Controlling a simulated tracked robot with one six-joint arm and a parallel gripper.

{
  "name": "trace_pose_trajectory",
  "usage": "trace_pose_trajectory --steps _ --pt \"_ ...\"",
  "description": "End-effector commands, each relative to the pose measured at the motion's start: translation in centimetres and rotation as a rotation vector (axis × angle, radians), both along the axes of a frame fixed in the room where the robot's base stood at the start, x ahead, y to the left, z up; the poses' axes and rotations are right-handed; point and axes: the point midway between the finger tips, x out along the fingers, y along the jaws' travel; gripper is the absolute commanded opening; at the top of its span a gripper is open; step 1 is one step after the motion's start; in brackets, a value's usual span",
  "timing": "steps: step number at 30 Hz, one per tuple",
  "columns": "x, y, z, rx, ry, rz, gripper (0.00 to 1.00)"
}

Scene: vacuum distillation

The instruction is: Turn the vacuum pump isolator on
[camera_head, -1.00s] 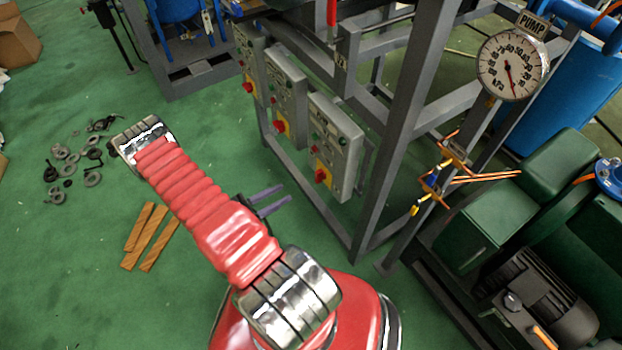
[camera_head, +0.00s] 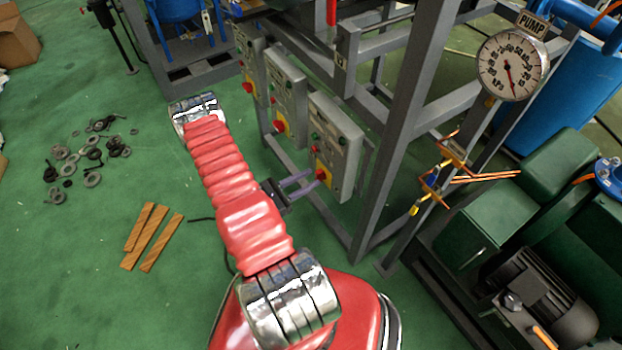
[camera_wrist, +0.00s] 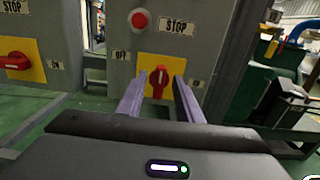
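The isolator boxes are grey panels with red rotary handles on yellow plates. The nearest box (camera_head: 335,148) stands on the frame in the head view. Its red isolator handle (camera_wrist: 160,80) shows in the wrist view on a yellow plate, with its grip upright; an "OFF" label (camera_wrist: 120,55) is at its upper left. My gripper (camera_wrist: 157,80) is open, its two purple-grey fingers on either side of the handle in that view. In the head view my gripper (camera_head: 312,182) is at the lower front of this box. Finger contact with the handle cannot be told.
A red stop button (camera_wrist: 139,20) sits above the handle. Two similar boxes (camera_head: 286,85) (camera_head: 248,60) stand to the left. A pump gauge (camera_head: 512,65) and green machinery (camera_head: 490,222) are on the right. Wooden strips (camera_head: 150,238) and loose rings lie on the floor.

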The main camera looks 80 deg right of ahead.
Motion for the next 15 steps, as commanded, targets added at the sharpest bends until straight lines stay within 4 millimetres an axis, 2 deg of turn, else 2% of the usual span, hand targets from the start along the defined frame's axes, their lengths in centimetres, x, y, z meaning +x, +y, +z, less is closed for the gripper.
trace_pose_trajectory --steps 6,15 --pt "-1.07 -1.19 0.0 -0.001 -0.001 -0.001 0.33" --pt "-1.17 -1.35 0.0 0.0 0.0 0.0 0.33"
